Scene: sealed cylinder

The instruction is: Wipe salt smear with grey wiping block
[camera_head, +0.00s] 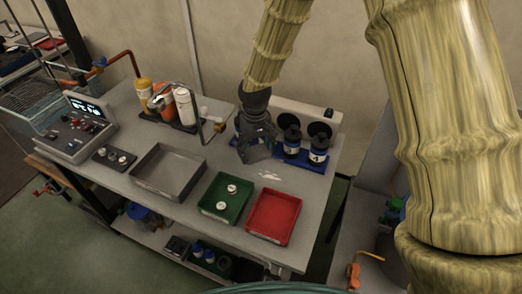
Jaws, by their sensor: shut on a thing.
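The salt smear (269,176) is a small white patch on the grey bench top, behind the red tray and in front of the blue stand. My gripper (252,150) is dark and points down just behind and to the left of the smear. It is shut on a grey block, taken to be the wiping block, which is small and mostly hidden by the fingers. I cannot tell whether the block touches the bench.
A blue stand (318,165) with dark bottles stands close right of my gripper. A red tray (273,216), a green tray (212,213) with white round pieces and a grey tray (137,178) line the front. A control box (80,130) stands far left.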

